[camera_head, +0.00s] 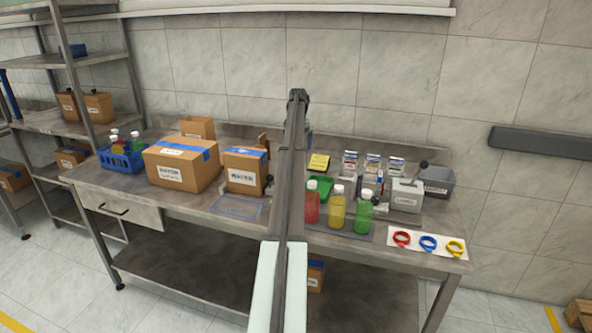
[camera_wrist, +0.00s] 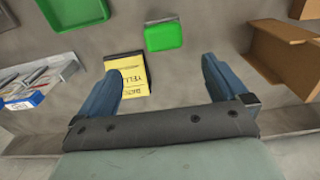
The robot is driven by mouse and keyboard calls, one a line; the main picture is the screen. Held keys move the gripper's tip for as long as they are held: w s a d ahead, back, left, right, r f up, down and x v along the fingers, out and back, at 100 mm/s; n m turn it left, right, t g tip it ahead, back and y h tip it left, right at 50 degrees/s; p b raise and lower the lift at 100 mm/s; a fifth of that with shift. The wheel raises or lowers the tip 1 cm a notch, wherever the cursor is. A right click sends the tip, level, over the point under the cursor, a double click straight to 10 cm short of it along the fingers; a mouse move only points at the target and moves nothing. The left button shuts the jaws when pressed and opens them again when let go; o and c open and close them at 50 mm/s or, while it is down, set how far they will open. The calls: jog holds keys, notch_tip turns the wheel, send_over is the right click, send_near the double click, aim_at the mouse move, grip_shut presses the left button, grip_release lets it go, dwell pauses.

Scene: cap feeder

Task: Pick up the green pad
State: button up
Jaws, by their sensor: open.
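The green pad (camera_wrist: 164,37) is a small bright green block with a dark edge, lying on the worktop near the top middle of the wrist view. In the head view I cannot make it out; my arm seems to cover its place. My gripper (camera_wrist: 163,67) is open, its two blue fingers apart with nothing held between them. The pad lies beyond the fingertips, roughly in line with the gap. A yellow pad (camera_wrist: 132,76) with a dark edge and printed lettering lies by the left finger; it also shows in the head view (camera_head: 318,162).
A larger green tray (camera_wrist: 76,10) is left of the pad; it also shows in the head view (camera_head: 325,184). A brown cardboard holder (camera_wrist: 282,55) stands right of my fingers. White packets (camera_wrist: 25,98) lie left. Bottles (camera_head: 337,212) stand near the front of the table (camera_head: 400,258).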

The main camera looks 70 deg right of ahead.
notch_tip(320, 180, down, 6)
jog(key=shift+f, duration=0.2)
jog(key=shift+w+f, duration=0.15)
jog(key=shift+f, duration=1.2)
jog(key=shift+w+f, duration=0.15)
jog(key=shift+f, duration=1.2)
jog(key=c, duration=1.1)
jog(key=shift+r, duration=0.1)
